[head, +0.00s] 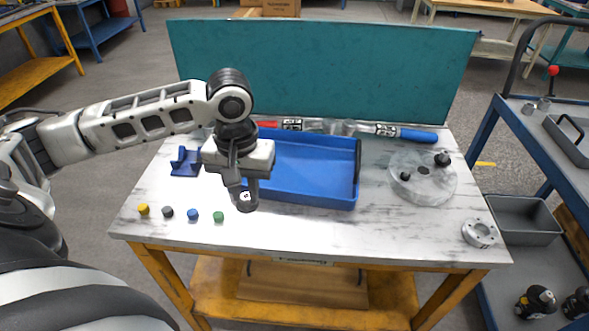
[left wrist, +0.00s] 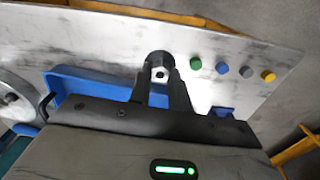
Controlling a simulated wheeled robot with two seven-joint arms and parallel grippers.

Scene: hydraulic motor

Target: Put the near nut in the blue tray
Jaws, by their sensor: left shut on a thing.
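My left gripper (head: 246,202) is shut on a small metal nut (head: 245,195), mostly hidden between the fingertips. In the left wrist view the nut (left wrist: 160,73) shows as a pale piece with a dark hole, between the dark fingers. The blue tray (head: 300,195) lies in the middle of the table, with its floor looking empty where visible. The gripper points down in front of the tray's near left part, and its height over the table is hard to tell. My right gripper is not in view.
Yellow (head: 143,209), grey (head: 167,212), blue (head: 192,215) and green (head: 218,217) pieces line the near left. A blue stand (head: 184,165) is left of the tray. A round plate (head: 428,187) with dark knobs and a metal ring (head: 479,233) are at right. A teal panel (head: 320,70) stands behind.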

